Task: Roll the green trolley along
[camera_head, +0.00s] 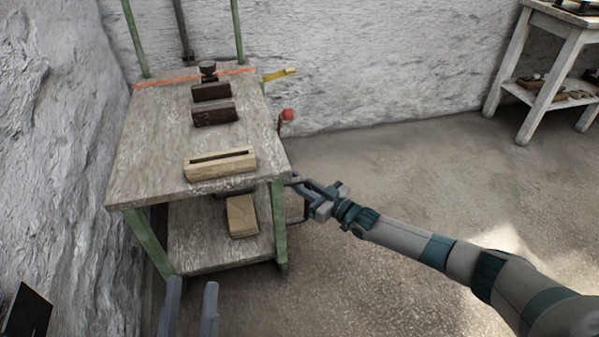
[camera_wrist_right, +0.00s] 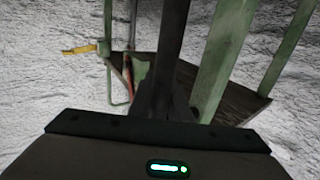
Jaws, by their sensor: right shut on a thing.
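The green trolley (camera_head: 142,122) stands against the wall at the left of the head view, with green legs and worn wooden shelves. My right gripper (camera_head: 301,188) is at the near right corner of its top, shut on part of the trolley's frame or handle; the exact grip is hard to see. The right wrist view shows a green trolley leg (camera_wrist_right: 223,60) close beside a dark finger. My left gripper (camera_head: 192,285) is at the bottom of the head view, its two fingers apart and empty, in front of the trolley's lower shelf.
On the trolley top lie a slotted wooden block (camera_head: 220,171) and dark blocks (camera_head: 214,114); another block (camera_head: 241,215) is on the lower shelf. A red knob (camera_head: 288,114) sticks out at the right side. A white table (camera_head: 555,62) stands at the far right. The floor between is clear.

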